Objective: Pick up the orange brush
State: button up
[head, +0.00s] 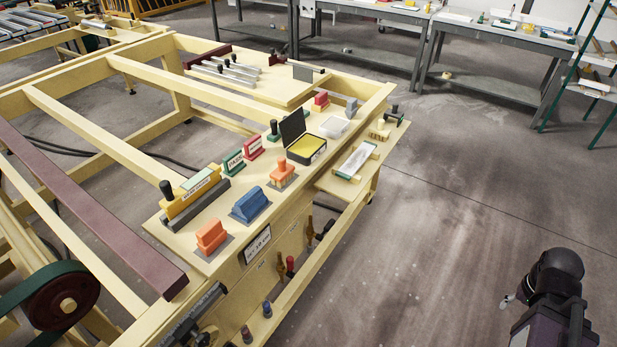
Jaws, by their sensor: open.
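An orange brush-like block (282,175) with a ridged lower part stands on a small grey pad, beside the open black case with a yellow pad. A second orange block (211,237), with a stepped top, stands on another grey pad near the front left corner of the wooden board. From this distance I cannot tell for certain which one is the brush. Both stand free, with nothing holding them. Dark parts of my arm show at the lower right, well away from the bench. My gripper's fingers cannot be made out.
A blue block (249,204) stands between the two orange ones. The open black case (305,148), green and red stamps and a long yellow-topped tool (191,197) stand close behind. A white tray (357,160) lies at the right. The floor (450,215) right of the bench is clear.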

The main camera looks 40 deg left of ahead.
aim_at(283, 172)
jog(key=z, duration=0.65)
jog(key=k, duration=0.9)
jog(key=u, duration=2.35)
jog(key=i, duration=0.3)
jog(key=z, duration=0.45)
